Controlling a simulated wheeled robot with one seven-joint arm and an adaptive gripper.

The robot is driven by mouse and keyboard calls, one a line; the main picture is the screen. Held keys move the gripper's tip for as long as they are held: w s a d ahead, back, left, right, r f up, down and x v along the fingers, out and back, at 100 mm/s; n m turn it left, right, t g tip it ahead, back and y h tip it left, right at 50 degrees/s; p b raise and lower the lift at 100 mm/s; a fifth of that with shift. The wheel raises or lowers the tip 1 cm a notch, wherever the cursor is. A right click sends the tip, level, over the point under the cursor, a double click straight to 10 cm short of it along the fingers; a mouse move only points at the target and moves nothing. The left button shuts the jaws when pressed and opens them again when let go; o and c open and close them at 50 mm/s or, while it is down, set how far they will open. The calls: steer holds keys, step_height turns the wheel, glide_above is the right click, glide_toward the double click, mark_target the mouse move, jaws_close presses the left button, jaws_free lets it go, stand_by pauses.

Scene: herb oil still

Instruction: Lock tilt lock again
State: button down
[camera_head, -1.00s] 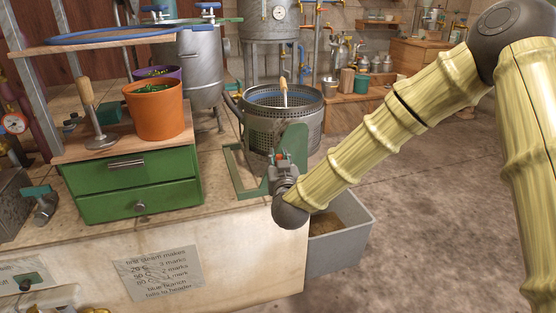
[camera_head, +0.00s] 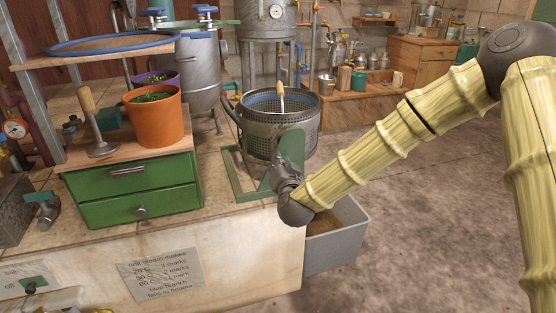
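A perforated metal basket (camera_head: 262,138) with a dark rim stands at the bench's right end, upright as far as I can see. A wooden-handled tool (camera_head: 281,94) sticks up from it. A green stand (camera_head: 237,180) with an upright green plate (camera_head: 291,146) is at the basket's front right. My gripper (camera_head: 281,169) is at the lower part of this plate, beside a small red part (camera_head: 279,163). My wrist hides the fingertips, so I cannot tell whether they touch or grip anything. No lock is clearly visible.
A green drawer box (camera_head: 135,190) with an orange pot (camera_head: 156,116) stands left on the bench. A metal still vessel (camera_head: 200,75) is behind. The floor to the right is clear.

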steer(key=m, duration=0.3)
steer(key=d+f+m+g+y+p, duration=0.1)
steer(key=m, duration=0.1)
steer(key=f+m+y, duration=0.1)
steer(key=m, duration=0.2)
steer(key=shift+w+d+f+m+g, duration=0.1)
steer(key=shift+d+f+m+g, duration=0.05)
steer(key=shift+f+m+g, duration=0.15)
stand_by(0.8)
steer(key=shift+f+m+y, duration=0.2)
steer(key=shift+m+y, duration=0.1)
steer(key=shift+m, duration=0.7)
stand_by(0.7)
steer(key=c, duration=1.3)
jaws_free()
steer(key=shift+r, duration=0.1)
steer(key=shift+d, duration=0.1)
